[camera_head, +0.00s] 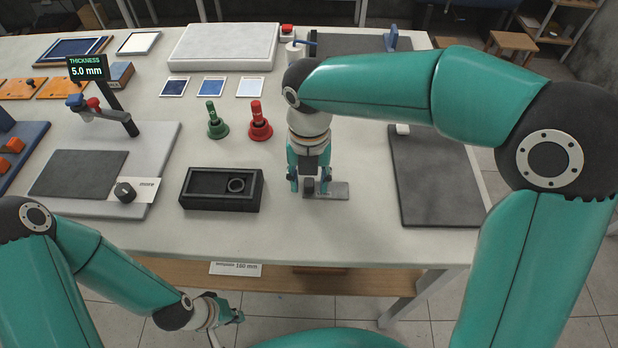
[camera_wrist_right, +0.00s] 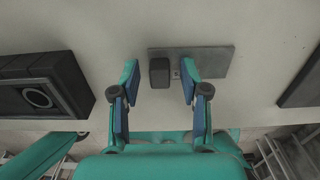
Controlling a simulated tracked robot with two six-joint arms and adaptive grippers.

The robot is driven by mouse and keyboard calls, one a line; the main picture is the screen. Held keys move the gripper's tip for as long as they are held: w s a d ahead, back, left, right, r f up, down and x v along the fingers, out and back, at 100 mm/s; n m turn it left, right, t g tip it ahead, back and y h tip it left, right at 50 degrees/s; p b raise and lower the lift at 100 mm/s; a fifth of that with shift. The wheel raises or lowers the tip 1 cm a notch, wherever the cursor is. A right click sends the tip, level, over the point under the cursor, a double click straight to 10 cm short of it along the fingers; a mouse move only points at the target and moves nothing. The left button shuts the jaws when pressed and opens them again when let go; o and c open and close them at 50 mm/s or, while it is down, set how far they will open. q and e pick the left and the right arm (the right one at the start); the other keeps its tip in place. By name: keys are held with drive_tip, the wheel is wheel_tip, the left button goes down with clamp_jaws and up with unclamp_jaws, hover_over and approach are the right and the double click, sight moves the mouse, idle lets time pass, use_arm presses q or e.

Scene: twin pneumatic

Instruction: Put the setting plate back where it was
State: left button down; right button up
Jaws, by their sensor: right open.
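The setting plate (camera_head: 339,191) looks like a flat grey metal plate with a dark block-shaped grip on its left part. It lies on the table right of the black tray. It also shows in the right wrist view (camera_wrist_right: 215,63), with its dark grip (camera_wrist_right: 159,72). My right gripper (camera_head: 309,186) is open and points down over the plate's left part. In the wrist view its fingers (camera_wrist_right: 159,80) stand on either side of the grip, with gaps on both sides. My left gripper (camera_head: 230,314) is low in front of the table, and its jaws are too small to judge.
A black tray (camera_head: 188,190) with a ring (camera_head: 236,185) stands left of the plate. Green (camera_head: 217,125) and red (camera_head: 259,127) handled stamps stand behind. A thickness gauge (camera_head: 88,67) reading 5.0 mm is at left. A dark grey mat (camera_head: 440,180) lies right.

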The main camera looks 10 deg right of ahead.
sight(309, 181)
drive_tip(key=shift+r, duration=0.1)
wheel_tip(309, 181, up, 12)
drive_tip(key=p, duration=0.1)
idle(0.4)
idle(0.4)
